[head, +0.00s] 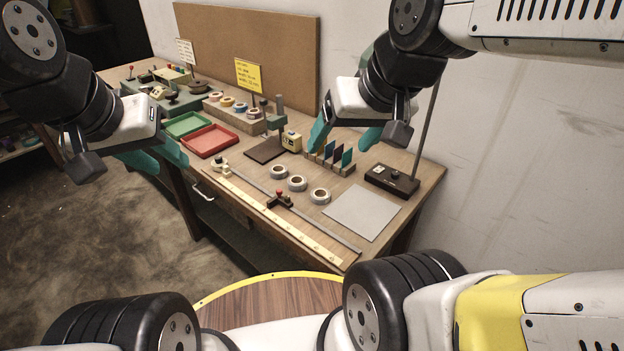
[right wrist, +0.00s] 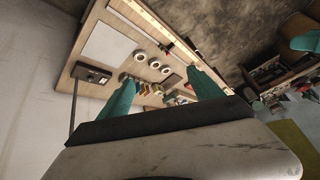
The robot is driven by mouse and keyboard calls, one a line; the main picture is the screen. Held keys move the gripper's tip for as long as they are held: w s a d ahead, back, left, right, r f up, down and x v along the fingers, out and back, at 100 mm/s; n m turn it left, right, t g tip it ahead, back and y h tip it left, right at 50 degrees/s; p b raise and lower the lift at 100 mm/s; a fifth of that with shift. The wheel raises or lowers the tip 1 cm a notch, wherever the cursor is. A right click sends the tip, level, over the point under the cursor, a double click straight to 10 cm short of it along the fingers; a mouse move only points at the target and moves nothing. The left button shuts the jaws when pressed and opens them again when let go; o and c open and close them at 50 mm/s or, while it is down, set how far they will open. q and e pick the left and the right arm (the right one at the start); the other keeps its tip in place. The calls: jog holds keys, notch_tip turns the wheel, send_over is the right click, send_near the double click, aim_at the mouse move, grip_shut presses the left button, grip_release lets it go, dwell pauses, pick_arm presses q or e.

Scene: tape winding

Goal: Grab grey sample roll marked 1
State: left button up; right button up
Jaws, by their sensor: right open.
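Three grey-white tape rolls lie flat in a slanting row on the workbench: a far one (head: 279,171), a middle one (head: 297,183) and a near one (head: 320,195). Their marks are too small to read, so I cannot tell which is marked 1. The rolls also show in the right wrist view (right wrist: 154,64). My right gripper (head: 343,144) is open and empty, above the back of the bench, up and to the right of the rolls. My left gripper (head: 172,167) has its teal fingers apart and empty, left of the bench near the trays.
A red tray (head: 209,141) and a green tray (head: 186,124) stand at the left. Coloured cards (head: 336,155) in a holder and a black box (head: 391,181) with a pole stand behind the rolls. A long ruler (head: 275,217) lies along the front; a grey sheet (head: 362,212) lies right.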

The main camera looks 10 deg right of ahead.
jog(key=shift+o, duration=0.5)
jog(key=shift+w, duration=0.35)
jog(key=n+g+h, duration=0.1)
jog(key=g+h, duration=0.1)
jog(key=g, duration=0.4)
send_over(321, 189)
jog(key=s, duration=0.2)
notch_tip(321, 189, down, 23)
jog(key=f, duration=0.9)
jog(key=shift+a, duration=0.3)
jog(key=shift+r, duration=0.1)
jog(key=c, duration=1.5)
jog(key=shift+c, duration=0.2)
jog(key=shift+r, duration=0.1)
